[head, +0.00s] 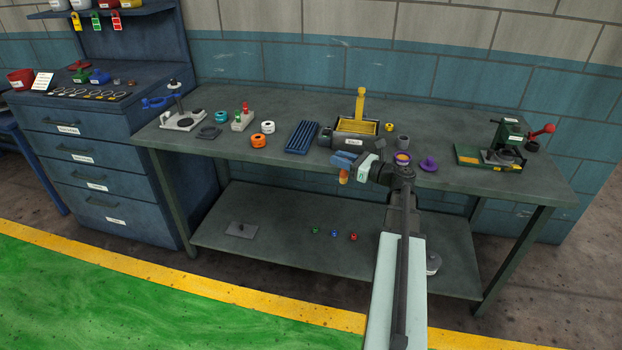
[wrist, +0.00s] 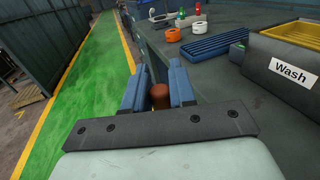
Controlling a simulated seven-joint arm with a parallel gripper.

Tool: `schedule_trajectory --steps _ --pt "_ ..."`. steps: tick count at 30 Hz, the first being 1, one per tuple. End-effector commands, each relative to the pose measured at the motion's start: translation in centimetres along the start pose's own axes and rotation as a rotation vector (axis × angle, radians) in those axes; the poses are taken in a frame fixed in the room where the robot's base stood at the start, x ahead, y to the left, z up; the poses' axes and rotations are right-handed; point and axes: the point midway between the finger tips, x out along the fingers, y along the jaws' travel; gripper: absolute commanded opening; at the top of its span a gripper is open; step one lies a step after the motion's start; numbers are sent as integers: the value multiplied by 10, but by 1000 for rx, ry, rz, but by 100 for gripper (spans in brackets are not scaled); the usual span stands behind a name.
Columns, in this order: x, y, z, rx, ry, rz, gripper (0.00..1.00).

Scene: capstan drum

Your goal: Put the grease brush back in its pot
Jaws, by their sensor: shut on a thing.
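My gripper (head: 346,165) is at the front edge of the workbench, in front of the wash box, with its blue fingers pointing left. It is shut on a small orange-brown piece, which looks like the handle of the grease brush (head: 343,177). In the wrist view, the fingers (wrist: 158,88) close on both sides of this brown round end (wrist: 159,97). Its bristles cannot be made out. No pot is clearly marked as the brush's.
The wash box (head: 348,142) has a yellow inside and a yellow upright behind. A blue ribbed tray (head: 302,137) and orange and white rings (head: 258,141) lie left. The lower shelf (head: 280,232) holds small coloured pieces.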

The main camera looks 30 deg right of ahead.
Motion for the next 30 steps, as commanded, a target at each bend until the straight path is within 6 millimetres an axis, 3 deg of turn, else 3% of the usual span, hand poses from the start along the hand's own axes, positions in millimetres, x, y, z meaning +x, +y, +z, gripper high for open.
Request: schedule_trajectory --steps 1,16,19,24,30 --pt "-9 -24 6 -3 -1 -22 0" --pt "-90 -199 65 -3 -1 -190 0" --pt "-97 -236 78 -2 -1 -212 0" --pt "-91 -287 90 -1 -1 -227 0" --pt "-89 -318 87 0 -1 -247 0"
